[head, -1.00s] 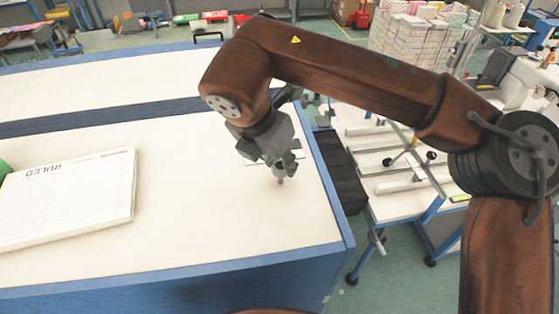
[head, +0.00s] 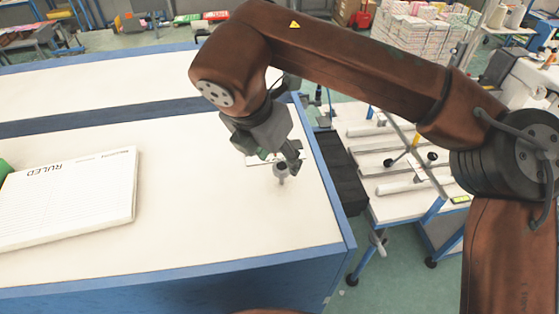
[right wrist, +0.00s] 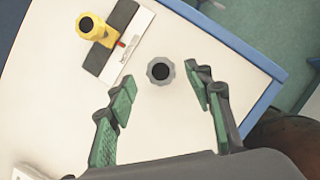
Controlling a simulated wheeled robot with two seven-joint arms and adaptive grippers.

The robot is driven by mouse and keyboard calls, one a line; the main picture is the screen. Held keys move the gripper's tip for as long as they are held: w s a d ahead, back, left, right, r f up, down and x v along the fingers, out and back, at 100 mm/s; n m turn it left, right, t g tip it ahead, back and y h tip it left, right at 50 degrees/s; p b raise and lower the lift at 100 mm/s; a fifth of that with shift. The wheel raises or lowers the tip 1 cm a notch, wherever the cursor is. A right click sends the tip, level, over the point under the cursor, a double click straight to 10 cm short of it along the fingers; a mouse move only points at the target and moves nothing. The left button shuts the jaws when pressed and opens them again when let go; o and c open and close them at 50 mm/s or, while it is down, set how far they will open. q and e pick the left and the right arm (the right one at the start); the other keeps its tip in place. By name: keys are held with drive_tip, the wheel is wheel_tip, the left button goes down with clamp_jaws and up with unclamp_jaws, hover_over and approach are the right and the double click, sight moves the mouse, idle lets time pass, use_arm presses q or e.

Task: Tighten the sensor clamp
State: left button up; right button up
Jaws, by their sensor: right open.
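A grey scalloped knob (right wrist: 161,71) with a dark centre stands on the white tabletop in the right wrist view. It also shows in the head view (head: 282,173), just below my right gripper (head: 279,161). In the right wrist view my right gripper (right wrist: 160,82) is open, its green-padded fingers spread apart, with the knob just beyond the gap between the tips. A yellow sensor-like part (right wrist: 92,27) with a black round top stands on a dark and white plate (right wrist: 120,39) left of the knob. My gripper hides the yellow part in the head view. My left gripper is not in view.
A white pad marked RULED (head: 70,200) lies on the left of the blue-edged table (head: 190,240). The tabletop between pad and knob is clear. A dark box-like unit (head: 340,175) and a side bench (head: 400,205) stand beyond the table's right edge.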

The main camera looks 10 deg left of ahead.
drive_tip(key=v, duration=0.9)
drive_tip(key=shift+r, duration=0.2)
drive_tip(key=shift+s, duration=0.1)
drive_tip(key=shift+s+a, duration=0.1)
